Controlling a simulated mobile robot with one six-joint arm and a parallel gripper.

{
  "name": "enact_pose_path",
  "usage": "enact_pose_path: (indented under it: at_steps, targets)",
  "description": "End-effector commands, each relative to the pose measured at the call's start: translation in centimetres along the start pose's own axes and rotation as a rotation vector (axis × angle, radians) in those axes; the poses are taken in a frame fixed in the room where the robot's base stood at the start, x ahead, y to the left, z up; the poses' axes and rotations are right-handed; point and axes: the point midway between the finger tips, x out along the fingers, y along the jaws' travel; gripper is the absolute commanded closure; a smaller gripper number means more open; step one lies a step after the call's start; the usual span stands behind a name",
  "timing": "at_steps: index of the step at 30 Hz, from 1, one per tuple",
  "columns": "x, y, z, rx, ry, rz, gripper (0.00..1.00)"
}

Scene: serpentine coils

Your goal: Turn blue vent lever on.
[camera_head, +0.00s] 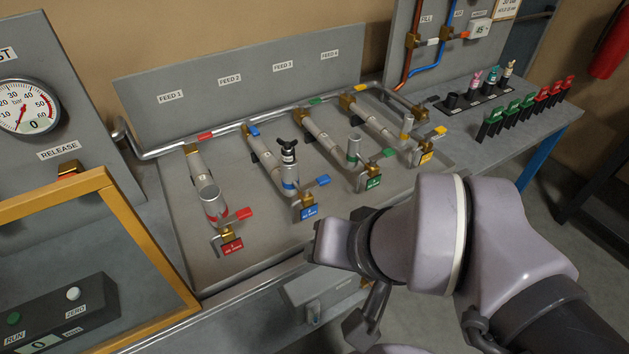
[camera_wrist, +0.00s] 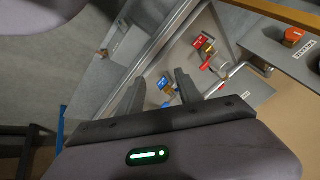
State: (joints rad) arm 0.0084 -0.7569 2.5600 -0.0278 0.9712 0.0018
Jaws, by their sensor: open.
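The front blue lever (camera_head: 323,180) sits on a brass valve at the near end of the second feed pipe, above a blue tag (camera_head: 308,212). Another blue lever (camera_head: 253,131) is at that pipe's back end. Which of them is the vent is not readable. My gripper (camera_wrist: 160,88) is open and empty, its two dark fingers apart in the wrist view. A blue part (camera_wrist: 164,82) shows between the fingers, beyond them; contact is not visible. In the head view my wrist is right of and in front of the blue tag, and the fingertips are not clear.
A red lever (camera_head: 244,213) and red tag are left of the blue valve; a green lever (camera_head: 389,152) and yellow lever (camera_head: 440,130) are to its right. A capped black knob (camera_head: 286,145) stands on the blue pipe. An orange frame (camera_head: 150,235) stands front left.

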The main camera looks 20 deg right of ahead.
Motion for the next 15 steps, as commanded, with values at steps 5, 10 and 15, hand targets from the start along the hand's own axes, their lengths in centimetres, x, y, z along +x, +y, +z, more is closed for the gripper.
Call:
enact_pose_path:
  at_steps: [5, 10, 15]
  targets:
    - [-2.9, -2.0, -4.8, -0.260, -0.064, 0.040, 0.58]
    - [-4.7, -5.6, -17.6, -1.090, -0.299, 0.048, 0.58]
    - [-0.5, -5.6, -24.9, -1.798, -0.523, -0.114, 0.58]
